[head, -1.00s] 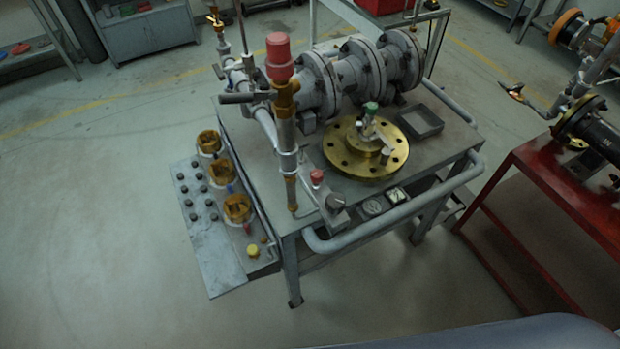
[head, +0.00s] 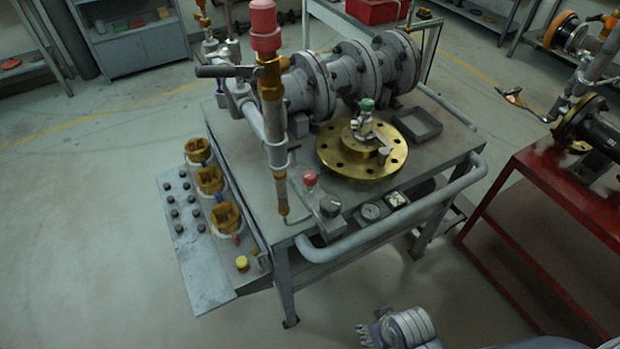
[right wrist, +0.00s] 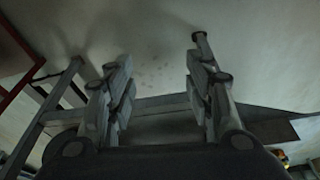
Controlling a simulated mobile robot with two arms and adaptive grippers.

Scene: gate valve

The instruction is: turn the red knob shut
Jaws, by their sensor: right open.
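Two red parts are on the grey cart (head: 240,185) in the head view. A small red knob (head: 311,178) is near the cart's front edge, beside a dark round knob. A larger red cap (head: 264,28) tops the upright brass and grey pipe on the left. I cannot tell which is the task's red knob. My right gripper (head: 366,334) shows at the bottom edge of the head view, in front of and apart from the cart. In the right wrist view my right gripper (right wrist: 160,52) is open with nothing between its fingers. My left gripper is not in view.
A brass flange (head: 340,160) with a green-topped fitting and a grey tray (head: 416,125) are on the cart. A bent rail (head: 395,228) runs along its front and right side. A red stand (head: 530,185) is at the right.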

